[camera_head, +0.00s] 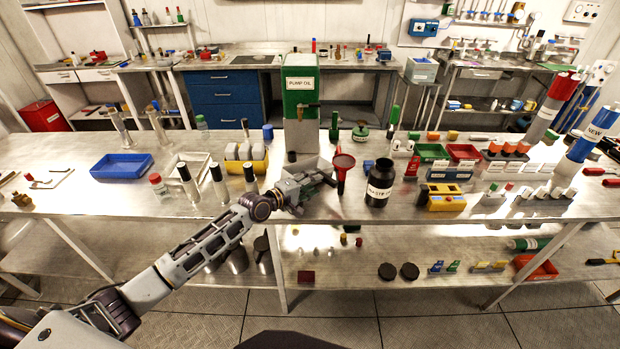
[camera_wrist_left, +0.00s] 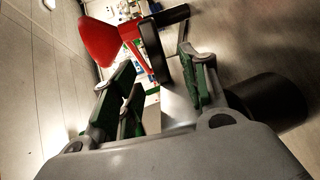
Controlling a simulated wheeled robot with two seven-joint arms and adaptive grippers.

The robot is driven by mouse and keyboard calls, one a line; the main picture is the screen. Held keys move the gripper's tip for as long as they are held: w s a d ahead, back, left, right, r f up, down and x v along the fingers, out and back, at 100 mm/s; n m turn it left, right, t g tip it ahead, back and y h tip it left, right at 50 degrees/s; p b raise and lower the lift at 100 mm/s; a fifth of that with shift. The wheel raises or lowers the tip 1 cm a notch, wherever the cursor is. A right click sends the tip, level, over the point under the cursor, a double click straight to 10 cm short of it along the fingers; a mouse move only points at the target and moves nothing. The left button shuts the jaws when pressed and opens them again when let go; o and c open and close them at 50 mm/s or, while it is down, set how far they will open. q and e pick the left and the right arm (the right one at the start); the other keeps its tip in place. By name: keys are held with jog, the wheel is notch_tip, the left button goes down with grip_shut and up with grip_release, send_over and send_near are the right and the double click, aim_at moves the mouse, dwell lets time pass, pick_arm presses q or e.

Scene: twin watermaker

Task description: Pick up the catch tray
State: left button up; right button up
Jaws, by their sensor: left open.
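The catch tray appears to be the small grey metal tray (camera_head: 314,164) on the bench in front of the green pump oil tank (camera_head: 300,95), below its spout. My left gripper (camera_head: 318,183) is at the near side of this tray and partly covers it. In the left wrist view the gripper (camera_wrist_left: 160,68) is open, with its fingers apart. A pale grey surface (camera_wrist_left: 177,108) shows between the fingers; I cannot tell whether it is the tray or whether a finger touches it. My right gripper is not in view.
A red funnel (camera_head: 343,164) stands just right of the gripper and also shows in the left wrist view (camera_wrist_left: 99,40). A black jar (camera_head: 380,185) stands further right.

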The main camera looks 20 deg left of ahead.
pick_arm(q)
jog(key=shift+x, duration=2.5)
jog(key=shift+r, duration=0.1)
jog(key=shift+c, duration=0.3)
grip_shut()
jog(key=shift+r, duration=0.1)
